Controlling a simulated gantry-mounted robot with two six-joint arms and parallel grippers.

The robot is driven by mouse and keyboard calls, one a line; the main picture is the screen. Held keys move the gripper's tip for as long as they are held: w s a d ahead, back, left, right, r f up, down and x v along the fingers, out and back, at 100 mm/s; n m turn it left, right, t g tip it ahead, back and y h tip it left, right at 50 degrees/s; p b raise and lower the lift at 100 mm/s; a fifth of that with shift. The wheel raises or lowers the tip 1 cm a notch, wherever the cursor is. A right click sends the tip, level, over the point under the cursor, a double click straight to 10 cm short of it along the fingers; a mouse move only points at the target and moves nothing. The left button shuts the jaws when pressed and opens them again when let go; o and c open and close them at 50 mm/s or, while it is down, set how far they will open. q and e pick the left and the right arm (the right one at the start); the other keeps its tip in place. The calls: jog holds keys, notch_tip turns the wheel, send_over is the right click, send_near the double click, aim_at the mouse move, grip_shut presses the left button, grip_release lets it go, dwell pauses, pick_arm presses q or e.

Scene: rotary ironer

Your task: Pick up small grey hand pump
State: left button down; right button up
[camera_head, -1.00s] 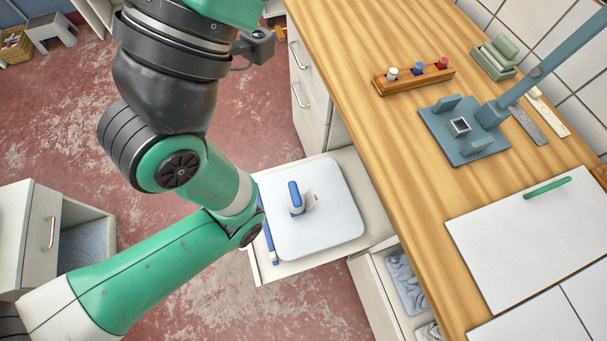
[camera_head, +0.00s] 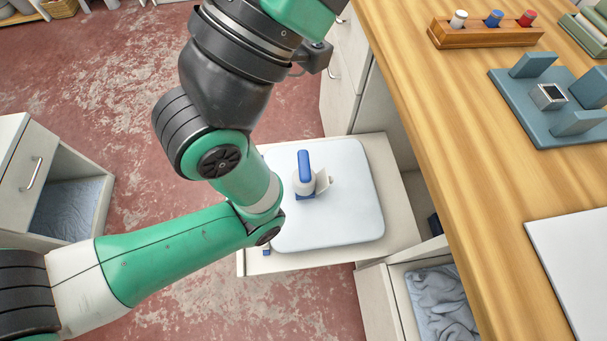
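I see no small grey hand pump that I can make out for certain. A small upright white item with a blue top (camera_head: 305,174) and a pale flap at its side stands on a pale board (camera_head: 350,215) on a pulled-out shelf. I cannot tell what this item is. A green and black arm of mine comes in from the left, bends beside the board and runs up past the top edge. Its gripper is outside the picture. No second arm or gripper shows.
A wooden counter (camera_head: 450,110) on the right bears a rack of coloured-top pieces (camera_head: 485,34), a blue-grey press-like fixture (camera_head: 530,115) and a white sheet (camera_head: 580,260). An open drawer (camera_head: 400,295) below holds grey cloth. A cabinet with a lined open compartment (camera_head: 100,215) stands left. Red floor lies between.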

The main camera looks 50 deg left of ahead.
pick_arm(q)
grip_release()
dwell(0.5)
jog(key=shift+a+y, duration=0.1)
jog(key=shift+y, duration=0.2)
